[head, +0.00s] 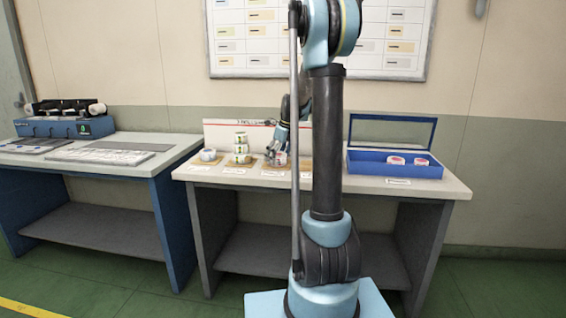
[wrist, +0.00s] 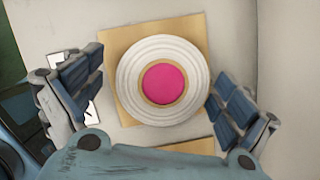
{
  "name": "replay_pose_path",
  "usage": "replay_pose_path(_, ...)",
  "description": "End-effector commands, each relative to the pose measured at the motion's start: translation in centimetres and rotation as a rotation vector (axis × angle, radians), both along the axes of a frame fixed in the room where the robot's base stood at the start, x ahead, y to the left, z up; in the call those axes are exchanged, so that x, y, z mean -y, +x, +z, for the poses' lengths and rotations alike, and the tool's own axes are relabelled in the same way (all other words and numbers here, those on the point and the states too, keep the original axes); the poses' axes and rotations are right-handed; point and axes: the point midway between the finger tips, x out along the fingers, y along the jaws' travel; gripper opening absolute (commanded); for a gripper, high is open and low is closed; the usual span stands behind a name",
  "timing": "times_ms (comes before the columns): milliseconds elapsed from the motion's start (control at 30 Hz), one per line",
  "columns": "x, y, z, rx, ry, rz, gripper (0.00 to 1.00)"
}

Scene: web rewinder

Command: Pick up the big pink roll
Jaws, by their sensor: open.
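A big roll (wrist: 163,83) with a ringed white face and a pink centre lies flat on a tan square mat (wrist: 120,58) in the wrist view. My gripper (wrist: 155,92) is open above it, with one finger to the left of the roll and one to the right. Both fingers look apart from the roll. In the head view my gripper (head: 277,157) is low over the middle of the table, and the roll there is largely hidden by it.
A short stack of rolls (head: 241,148) and a single roll (head: 207,155) stand to the left on the table (head: 345,183). A blue open box (head: 372,170) at the right holds two pink-and-white rolls (head: 396,160). A low white board (head: 225,130) stands behind.

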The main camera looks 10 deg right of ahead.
Motion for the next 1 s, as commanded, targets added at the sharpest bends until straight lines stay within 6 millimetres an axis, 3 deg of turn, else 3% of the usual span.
replay_pose_path(167,0.0,0.0,0.0,0.000,0.000,0.000,0.96)
replay_pose_path(400,0.0,0.0,0.0,0.000,0.000,0.001,0.42)
replay_pose_path(767,0.0,0.0,0.2,-0.001,0.000,0.001,0.42)
replay_pose_path(1000,0.0,0.0,3.2,0.000,0.000,0.001,0.42)
